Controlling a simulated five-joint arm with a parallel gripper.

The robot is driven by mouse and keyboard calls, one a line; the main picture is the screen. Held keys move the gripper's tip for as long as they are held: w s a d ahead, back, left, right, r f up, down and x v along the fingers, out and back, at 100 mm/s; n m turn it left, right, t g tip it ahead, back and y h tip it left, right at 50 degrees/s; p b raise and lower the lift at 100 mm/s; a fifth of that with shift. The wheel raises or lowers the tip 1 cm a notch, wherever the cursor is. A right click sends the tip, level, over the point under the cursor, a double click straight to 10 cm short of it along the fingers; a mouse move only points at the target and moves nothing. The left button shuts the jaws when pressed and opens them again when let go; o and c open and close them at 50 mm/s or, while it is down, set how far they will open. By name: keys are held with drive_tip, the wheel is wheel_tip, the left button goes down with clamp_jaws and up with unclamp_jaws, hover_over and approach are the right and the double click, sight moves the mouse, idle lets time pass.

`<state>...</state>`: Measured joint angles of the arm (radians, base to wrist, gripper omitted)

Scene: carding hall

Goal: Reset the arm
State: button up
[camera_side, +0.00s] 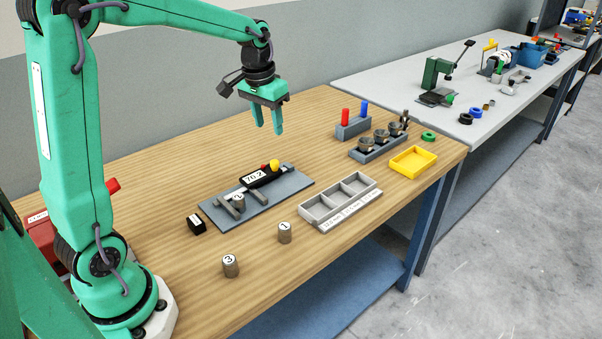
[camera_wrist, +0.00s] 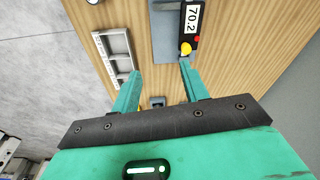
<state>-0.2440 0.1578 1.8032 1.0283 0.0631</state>
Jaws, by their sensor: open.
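My gripper (camera_side: 267,121) is open and empty, held in the air above the wooden bench (camera_side: 120,205), with its fingers pointing down. In the wrist view its two green fingers (camera_wrist: 159,88) stand apart with nothing between them. Below and to the left of it in the side view is a grey plate (camera_side: 290,184) carrying a black gauge (camera_side: 254,179) that reads 70.2, with a red and a yellow knob. A cylinder marked 2 (camera_side: 238,203) sits on that plate between grey parts. Cylinders marked 1 (camera_side: 285,233) and 3 (camera_side: 230,266) stand on the bench.
A grey three-compartment tray (camera_side: 322,209), a yellow tray (camera_side: 413,163), a grey holder with several pieces (camera_side: 365,155) and a block with red and blue pins (camera_side: 353,130) stand to the right. A black block (camera_side: 196,224) lies left of the plate. The front bench area is mostly clear.

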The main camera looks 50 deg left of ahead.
drive_tip(key=s+d+r+m+t, duration=0.1)
drive_tip(key=s+d, duration=0.4)
drive_tip(key=s, duration=0.5)
drive_tip(key=s+d+r+m+t, duration=0.1)
drive_tip(key=s+d, duration=0.4)
drive_tip(key=s, duration=0.5)
drive_tip(key=shift+d+r+t, duration=0.3)
drive_tip(key=shift+r+t, duration=0.15)
drive_tip(key=shift+t, duration=0.45)
